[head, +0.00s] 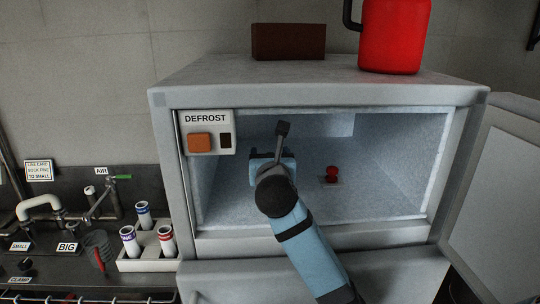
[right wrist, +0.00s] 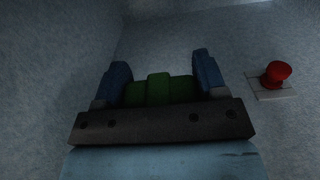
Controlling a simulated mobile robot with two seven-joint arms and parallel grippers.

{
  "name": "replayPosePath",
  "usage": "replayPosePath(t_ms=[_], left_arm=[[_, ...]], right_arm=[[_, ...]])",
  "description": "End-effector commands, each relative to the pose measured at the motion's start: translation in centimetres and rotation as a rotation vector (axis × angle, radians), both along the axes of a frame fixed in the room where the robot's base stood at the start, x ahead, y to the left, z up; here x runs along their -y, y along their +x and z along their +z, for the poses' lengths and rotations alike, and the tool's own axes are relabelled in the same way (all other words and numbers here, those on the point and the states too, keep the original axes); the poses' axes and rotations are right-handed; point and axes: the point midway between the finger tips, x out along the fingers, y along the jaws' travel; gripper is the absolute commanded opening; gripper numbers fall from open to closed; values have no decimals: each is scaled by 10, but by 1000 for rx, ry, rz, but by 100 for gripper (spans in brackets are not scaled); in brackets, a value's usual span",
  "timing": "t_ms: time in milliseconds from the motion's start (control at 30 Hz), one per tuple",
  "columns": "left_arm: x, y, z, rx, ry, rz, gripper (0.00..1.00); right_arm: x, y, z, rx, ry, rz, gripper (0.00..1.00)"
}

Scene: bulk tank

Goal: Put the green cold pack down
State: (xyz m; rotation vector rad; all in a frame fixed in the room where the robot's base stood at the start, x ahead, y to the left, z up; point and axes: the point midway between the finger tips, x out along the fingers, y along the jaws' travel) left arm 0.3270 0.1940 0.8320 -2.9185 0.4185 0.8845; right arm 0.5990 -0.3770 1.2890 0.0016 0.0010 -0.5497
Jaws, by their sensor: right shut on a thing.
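My right arm reaches into the open, frosted compartment (head: 395,150) of the grey cabinet marked DEFROST. In the right wrist view, my right gripper (right wrist: 160,82) is shut on the green cold pack (right wrist: 158,91), which sits between its two blue fingers. The same gripper (head: 270,158) shows in the head view in the left half of the compartment, where the pack is hidden. I cannot tell whether the pack touches the compartment floor. My left gripper is not in view.
A red knob (head: 332,174) stands on a small plate in the compartment, right of my gripper. The cabinet door (head: 497,190) hangs open at right. A red jug (head: 395,35) and brown block (head: 288,42) sit on top. A tube rack (head: 147,265) stands at left.

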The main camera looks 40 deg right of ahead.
Motion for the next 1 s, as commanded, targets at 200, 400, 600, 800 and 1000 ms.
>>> replayPosePath(t_ms=[200, 400, 600, 800, 1000], left_arm=[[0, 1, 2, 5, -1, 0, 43], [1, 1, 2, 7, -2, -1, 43], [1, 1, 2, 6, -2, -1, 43], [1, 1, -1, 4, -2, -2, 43], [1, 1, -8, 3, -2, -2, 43]], right_arm=[[0, 0, -2, 1, 1, 0, 12], [0, 0, -3, 0, 0, 0, 91], [0, 0, -2, 0, 0, 0, 91], [-7, -10, -1, 1, 1, 3, 91], [-29, -45, -2, 1, 4, 3, 91]])
